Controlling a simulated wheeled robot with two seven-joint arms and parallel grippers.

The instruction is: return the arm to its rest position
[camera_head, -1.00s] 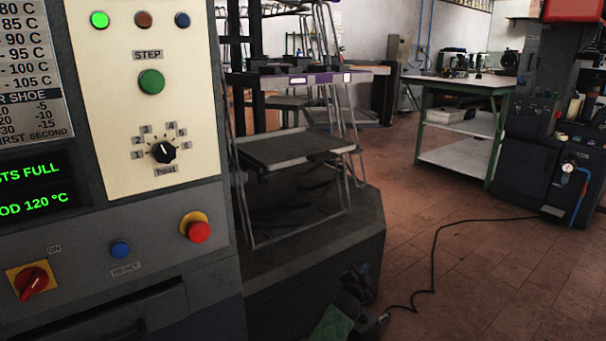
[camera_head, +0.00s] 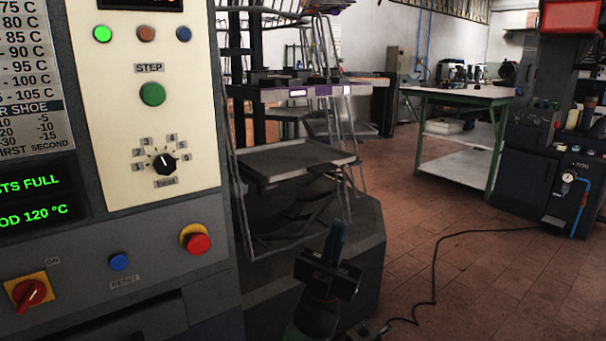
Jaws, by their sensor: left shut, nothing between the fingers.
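My left gripper (camera_head: 336,236) points upward at the bottom middle, with its dark fingers shut and nothing between them. It is in front of the dark machine base and to the right of the control panel (camera_head: 112,150), apart from the buttons. The panel carries a green STEP button (camera_head: 152,94), a black heat knob (camera_head: 163,163), a red mushroom button (camera_head: 198,243) on a yellow ring, a blue RESET button (camera_head: 119,262) and a red ON switch (camera_head: 32,292). The green lamp (camera_head: 102,34) at the top is lit. My right gripper is out of view.
A rack with a grey tray (camera_head: 290,160) and wire frames stands behind my gripper. A green-legged table (camera_head: 460,96) and another dark machine (camera_head: 540,170) stand at the back right. A black cable (camera_head: 434,270) lies on the otherwise open tiled floor (camera_head: 500,270).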

